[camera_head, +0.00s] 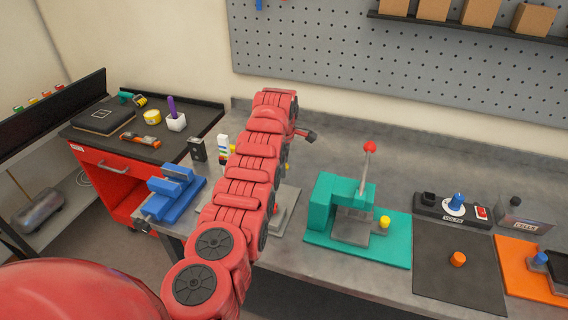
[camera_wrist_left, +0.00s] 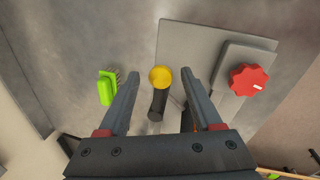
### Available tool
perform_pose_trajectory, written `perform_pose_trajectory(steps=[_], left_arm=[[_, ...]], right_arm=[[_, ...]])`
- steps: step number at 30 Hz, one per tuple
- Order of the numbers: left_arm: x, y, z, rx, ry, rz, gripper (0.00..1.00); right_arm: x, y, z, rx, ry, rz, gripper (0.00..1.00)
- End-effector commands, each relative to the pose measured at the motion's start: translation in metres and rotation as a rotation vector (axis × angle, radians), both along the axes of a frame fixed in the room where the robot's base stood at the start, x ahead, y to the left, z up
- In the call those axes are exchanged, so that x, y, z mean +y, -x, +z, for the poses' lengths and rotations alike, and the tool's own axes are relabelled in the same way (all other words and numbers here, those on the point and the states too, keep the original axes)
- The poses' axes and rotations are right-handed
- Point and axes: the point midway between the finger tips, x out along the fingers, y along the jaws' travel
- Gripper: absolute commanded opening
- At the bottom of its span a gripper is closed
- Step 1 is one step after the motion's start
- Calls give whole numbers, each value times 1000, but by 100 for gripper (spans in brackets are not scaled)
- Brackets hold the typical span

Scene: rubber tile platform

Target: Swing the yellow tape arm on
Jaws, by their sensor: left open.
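In the left wrist view, a dark arm (camera_wrist_left: 158,103) with a round yellow end (camera_wrist_left: 160,77) stands by a grey plate (camera_wrist_left: 190,40). My left gripper (camera_wrist_left: 161,74) is open, one finger on each side of the yellow end; no contact shows and the depth between them is unclear. A red fluted knob (camera_wrist_left: 249,80) sits on a grey block at the right. In the head view, my red left arm hides the gripper and most of the grey base (camera_head: 286,212). My right gripper is not in view.
A green bristled brush (camera_wrist_left: 107,88) lies left of the fingers. In the head view, a blue vise (camera_head: 172,193) stands left of my arm. A teal press (camera_head: 345,215) with a red-tipped lever stands to the right, and a control panel (camera_head: 452,207) further right.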

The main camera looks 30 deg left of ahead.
Motion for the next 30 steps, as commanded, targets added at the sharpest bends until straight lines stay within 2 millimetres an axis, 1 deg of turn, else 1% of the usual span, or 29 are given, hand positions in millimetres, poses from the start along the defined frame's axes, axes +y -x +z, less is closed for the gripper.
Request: perform_pose_trajectory(steps=[4, 8, 14, 15, 19, 21, 25, 27, 30], left_arm=[[-1, 1, 6, -2, -1, -1, 66], [-2, 3, 23, -5, -1, -1, 66], [-5, 12, 75, -9, -2, -1, 66], [-6, 15, 86, -8, -1, -1, 66], [-8, 21, 115, -3, 1, -1, 66], [-8, 23, 127, -2, 0, 0, 66], [-10, 27, 143, 0, 1, -1, 66], [-9, 28, 158, -1, 0, 0, 66], [-10, 30, 167, -1, 0, 0, 66]], right_arm=[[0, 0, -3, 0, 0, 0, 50], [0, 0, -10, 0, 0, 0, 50], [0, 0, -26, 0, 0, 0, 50], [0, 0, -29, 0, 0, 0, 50], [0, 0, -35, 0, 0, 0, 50], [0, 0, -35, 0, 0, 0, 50], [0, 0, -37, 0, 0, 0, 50], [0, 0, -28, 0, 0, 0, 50], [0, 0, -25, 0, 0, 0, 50]])
